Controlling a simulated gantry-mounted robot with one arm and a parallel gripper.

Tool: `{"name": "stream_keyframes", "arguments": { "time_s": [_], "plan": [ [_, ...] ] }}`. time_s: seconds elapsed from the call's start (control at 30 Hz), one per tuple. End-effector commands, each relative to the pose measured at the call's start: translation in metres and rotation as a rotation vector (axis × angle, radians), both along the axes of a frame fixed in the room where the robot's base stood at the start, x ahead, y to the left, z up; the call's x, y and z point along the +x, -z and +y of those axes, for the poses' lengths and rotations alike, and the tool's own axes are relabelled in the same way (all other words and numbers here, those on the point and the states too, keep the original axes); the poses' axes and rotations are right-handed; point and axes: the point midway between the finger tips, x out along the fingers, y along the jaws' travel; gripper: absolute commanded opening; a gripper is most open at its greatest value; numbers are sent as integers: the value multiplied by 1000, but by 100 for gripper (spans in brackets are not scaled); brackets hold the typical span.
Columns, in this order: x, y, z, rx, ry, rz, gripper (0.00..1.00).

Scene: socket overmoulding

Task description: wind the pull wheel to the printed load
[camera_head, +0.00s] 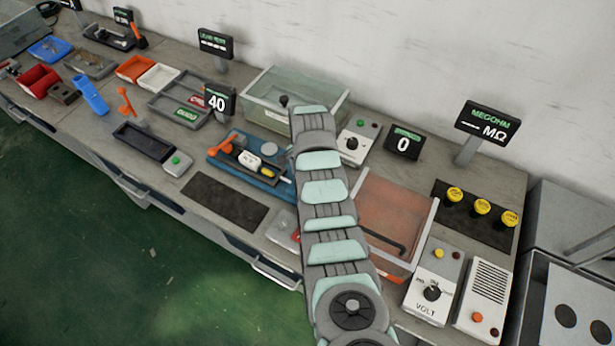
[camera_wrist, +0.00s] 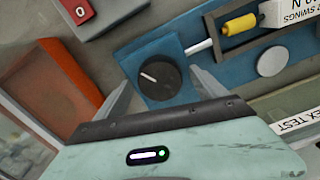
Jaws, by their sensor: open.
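The pull wheel, a dark round knob (camera_wrist: 158,78) with a white pointer line, sits on a blue fixture in the wrist view. The blue fixture also shows in the head view (camera_head: 227,169), left of my arm; the wheel is hidden there. My gripper (camera_wrist: 157,84) is open, with one finger on each side of the wheel. I cannot tell whether the fingers touch it. A light rod runs from the wheel's side towards a yellow part (camera_wrist: 240,24) in a dark frame. A display (camera_head: 218,103) behind the fixture reads 40.
A white block (camera_wrist: 291,10) with partly cut-off print stands on the fixture. An orange-edged tray (camera_wrist: 70,75) lies left in the wrist view. A clear tank (camera_head: 262,115) and a display (camera_head: 403,143) reading 0 stand behind my arm. A dark mat (camera_head: 224,201) is bare.

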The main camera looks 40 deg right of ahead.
Motion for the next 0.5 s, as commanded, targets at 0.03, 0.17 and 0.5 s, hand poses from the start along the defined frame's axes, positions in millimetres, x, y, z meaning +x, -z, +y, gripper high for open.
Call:
{"name": "stream_keyframes", "arguments": {
  "time_s": [0.03,0.17,0.5],
  "plan": [
    [0,-1,0,0,0,0,81],
    [1,-10,-1,-2,0,-3,81],
    [2,-75,-1,-5,0,-6,81]
  ]
}}
